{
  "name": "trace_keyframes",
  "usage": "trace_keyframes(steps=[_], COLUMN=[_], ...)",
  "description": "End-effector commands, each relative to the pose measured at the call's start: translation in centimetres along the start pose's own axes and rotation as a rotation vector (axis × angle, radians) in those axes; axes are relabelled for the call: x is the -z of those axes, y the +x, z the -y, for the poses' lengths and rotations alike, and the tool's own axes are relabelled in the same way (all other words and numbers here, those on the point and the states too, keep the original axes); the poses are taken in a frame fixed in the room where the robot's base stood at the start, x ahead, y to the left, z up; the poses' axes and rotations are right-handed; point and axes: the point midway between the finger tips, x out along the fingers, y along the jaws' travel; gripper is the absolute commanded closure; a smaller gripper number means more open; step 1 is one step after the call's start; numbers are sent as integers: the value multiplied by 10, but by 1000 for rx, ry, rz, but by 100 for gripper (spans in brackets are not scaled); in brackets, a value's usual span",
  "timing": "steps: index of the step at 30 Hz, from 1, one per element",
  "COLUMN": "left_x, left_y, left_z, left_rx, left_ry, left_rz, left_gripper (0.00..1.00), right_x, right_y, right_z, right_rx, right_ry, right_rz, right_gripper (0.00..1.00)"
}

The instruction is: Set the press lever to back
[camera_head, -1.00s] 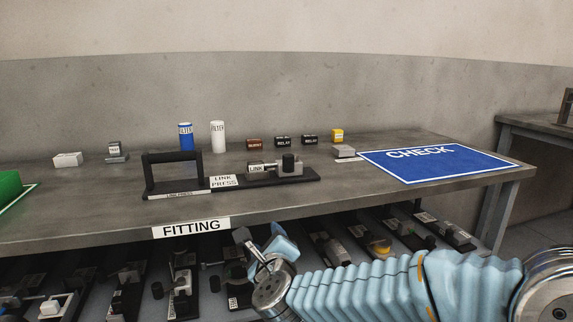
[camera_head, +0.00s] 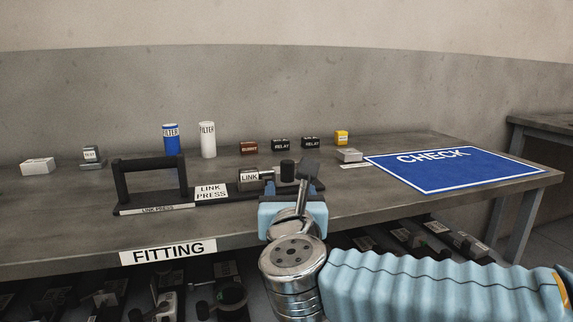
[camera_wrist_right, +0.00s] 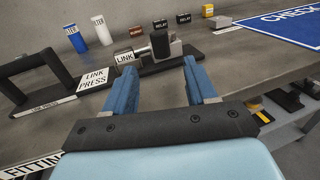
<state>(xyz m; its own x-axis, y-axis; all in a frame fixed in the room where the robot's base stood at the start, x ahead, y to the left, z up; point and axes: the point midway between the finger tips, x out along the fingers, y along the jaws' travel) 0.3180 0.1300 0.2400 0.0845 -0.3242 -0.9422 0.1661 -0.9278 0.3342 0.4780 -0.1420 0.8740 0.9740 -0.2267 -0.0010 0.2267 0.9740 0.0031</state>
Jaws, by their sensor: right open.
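The link press (camera_head: 150,208) lies on the table with a black arch handle at its left end. Its grey block marked LINK (camera_head: 249,177) and the black knob (camera_head: 287,169) stand near its right end. In the wrist view the press base (camera_wrist_right: 60,102), the LINK block (camera_wrist_right: 125,58) and the knob (camera_wrist_right: 159,44) show beyond the fingers. My right gripper (camera_wrist_right: 160,85) is open and empty, its blue fingers pointing toward the knob end. In the head view the right gripper (camera_head: 305,175) partly hides the press's right end. Which part is the lever is not certain. My left gripper is not seen.
Behind the press stand a blue filter (camera_head: 171,139), a white filter (camera_head: 207,140), several small relay blocks (camera_head: 281,145) and a yellow box (camera_head: 341,138). A blue CHECK mat (camera_head: 455,168) lies to the right. A lower shelf holds several devices under the table.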

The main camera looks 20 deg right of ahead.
Motion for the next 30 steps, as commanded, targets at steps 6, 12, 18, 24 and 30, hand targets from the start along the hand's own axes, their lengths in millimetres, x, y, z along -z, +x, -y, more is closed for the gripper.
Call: trace_keyframes(steps=[6, 12, 18, 24, 30], left_x=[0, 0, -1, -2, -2], left_y=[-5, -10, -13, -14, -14], left_z=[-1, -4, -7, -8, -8], left_rx=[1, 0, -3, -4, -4], left_ry=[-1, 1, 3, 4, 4], left_rz=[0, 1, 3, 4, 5], left_gripper=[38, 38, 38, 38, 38], right_x=[-1, -1, -1, 0, 0], right_y=[36, 84, 119, 134, 135], right_z=[0, 0, 0, 0, 0], right_rx=[2, 3, 2, 1, 0], right_ry=[-2, -3, -3, -3, -3], right_rz=[-2, -2, -1, 0, 0], right_gripper=[44, 44, 44, 44, 44])
